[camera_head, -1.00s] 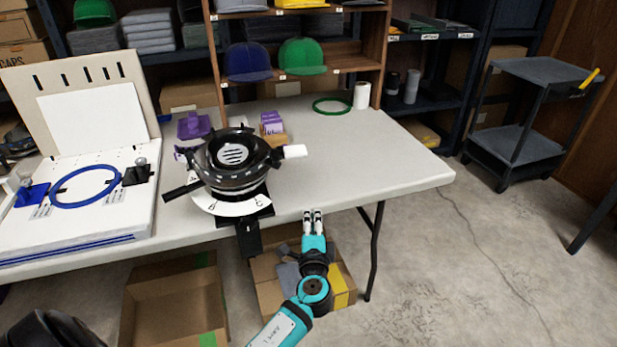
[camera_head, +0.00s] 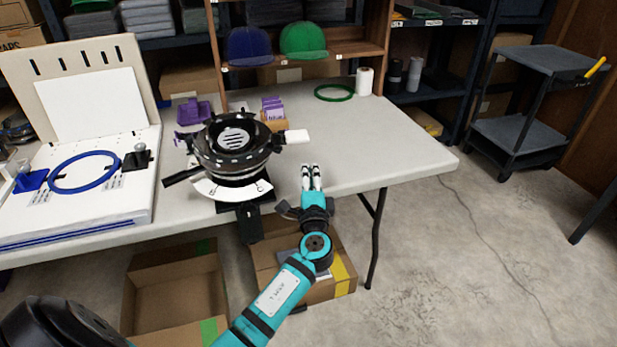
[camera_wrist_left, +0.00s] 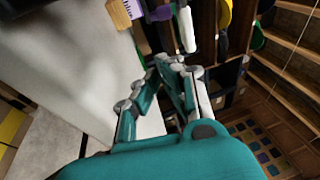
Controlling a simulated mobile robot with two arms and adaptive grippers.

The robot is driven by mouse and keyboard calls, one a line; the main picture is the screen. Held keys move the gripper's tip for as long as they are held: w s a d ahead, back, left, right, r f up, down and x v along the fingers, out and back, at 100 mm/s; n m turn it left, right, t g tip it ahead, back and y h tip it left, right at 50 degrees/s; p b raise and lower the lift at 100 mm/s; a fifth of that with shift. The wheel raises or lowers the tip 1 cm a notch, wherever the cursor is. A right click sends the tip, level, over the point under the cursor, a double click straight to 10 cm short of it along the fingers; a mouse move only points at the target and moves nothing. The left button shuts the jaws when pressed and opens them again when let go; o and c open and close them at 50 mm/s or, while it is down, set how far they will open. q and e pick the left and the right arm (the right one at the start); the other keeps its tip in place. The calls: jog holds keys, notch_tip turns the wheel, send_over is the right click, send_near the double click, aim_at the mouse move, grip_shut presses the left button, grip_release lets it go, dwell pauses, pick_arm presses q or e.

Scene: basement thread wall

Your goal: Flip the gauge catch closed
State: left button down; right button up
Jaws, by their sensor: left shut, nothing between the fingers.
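The round black gauge (camera_head: 232,148) stands on a black mount clamped at the table's front edge, with a curved white scale plate (camera_head: 232,190) below it. A white-tipped lever (camera_head: 297,136) sticks out from its right side; I cannot tell for certain that this is the catch. The white tip also shows in the left wrist view (camera_wrist_left: 187,30). A black bar (camera_head: 181,178) points out at lower left. My left gripper (camera_head: 311,167) is shut and empty, to the right of the gauge and below the white tip, apart from it. Its fingers show in the wrist view (camera_wrist_left: 172,64).
A small box with purple-topped cards (camera_head: 273,112) stands behind the gauge. A board with a blue hoop (camera_head: 85,172) is at left. A green ring (camera_head: 334,92) and white roll (camera_head: 364,80) lie farther back. The tabletop (camera_head: 385,140) at right is clear. Open cartons (camera_head: 175,290) stand below.

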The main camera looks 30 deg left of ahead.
pick_arm(q)
jog(key=x, duration=0.6)
jog(key=shift+w+a+r, duration=0.1)
jog(key=shift+a, duration=0.55)
jog(key=shift+w+a+r, duration=0.1)
jog(key=shift+a+r, duration=0.05)
jog(key=shift+a, duration=1.1)
pick_arm(e)
jog(key=shift+s+f, duration=0.2)
jog(key=shift+f, duration=0.4)
jog(key=shift+a+r, duration=0.1)
